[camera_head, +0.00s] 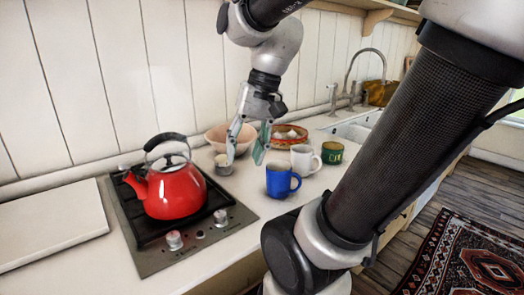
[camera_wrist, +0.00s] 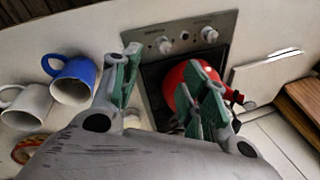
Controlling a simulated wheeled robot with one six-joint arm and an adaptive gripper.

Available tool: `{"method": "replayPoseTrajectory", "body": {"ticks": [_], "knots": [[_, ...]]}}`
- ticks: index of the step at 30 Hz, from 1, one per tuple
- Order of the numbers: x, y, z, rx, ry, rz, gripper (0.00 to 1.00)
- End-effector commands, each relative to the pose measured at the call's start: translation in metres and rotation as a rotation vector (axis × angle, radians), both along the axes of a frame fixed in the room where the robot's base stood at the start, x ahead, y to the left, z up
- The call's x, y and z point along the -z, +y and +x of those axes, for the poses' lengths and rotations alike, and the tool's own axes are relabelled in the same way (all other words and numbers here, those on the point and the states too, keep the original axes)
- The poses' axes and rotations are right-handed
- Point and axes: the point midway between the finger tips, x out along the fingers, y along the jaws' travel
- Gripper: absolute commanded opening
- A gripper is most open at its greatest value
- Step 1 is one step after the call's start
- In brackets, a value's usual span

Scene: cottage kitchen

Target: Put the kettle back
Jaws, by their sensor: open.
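The red kettle (camera_head: 172,192) stands upright on the black hob (camera_head: 228,213), its dark handle arched over the lid and its spout to the left. My gripper (camera_head: 247,150) is open and empty, pointing down over the counter to the right of the kettle and apart from it. In the wrist view the kettle (camera_wrist: 174,82) shows beyond the right-hand finger, which hides part of it. Both fingers of my gripper (camera_wrist: 165,92) are spread there, with nothing held between them.
A small grey cup (camera_head: 223,166) stands close to my left fingertip. A blue mug (camera_head: 279,183), white mug (camera_head: 302,161), green mug (camera_head: 332,153), pink bowl (camera_head: 214,134) and red dish (camera_head: 281,142) stand nearby. A pale board (camera_head: 50,226) lies left of the hob.

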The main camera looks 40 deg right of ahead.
Motion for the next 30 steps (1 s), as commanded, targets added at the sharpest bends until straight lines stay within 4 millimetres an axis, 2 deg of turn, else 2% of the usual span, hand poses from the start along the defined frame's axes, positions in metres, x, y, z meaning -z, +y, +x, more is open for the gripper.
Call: {"method": "replayPoseTrajectory", "body": {"ticks": [1,3,9,30], "knots": [[0.003,-0.007,-0.011,-0.094,-0.07,-0.079,0.44],[0.006,-0.017,-0.018,-0.208,-0.149,-0.176,0.44],[0.009,-0.032,-0.025,-0.378,-0.258,-0.323,0.44],[0.009,-0.033,-0.025,-0.387,-0.264,-0.331,0.44]]}}
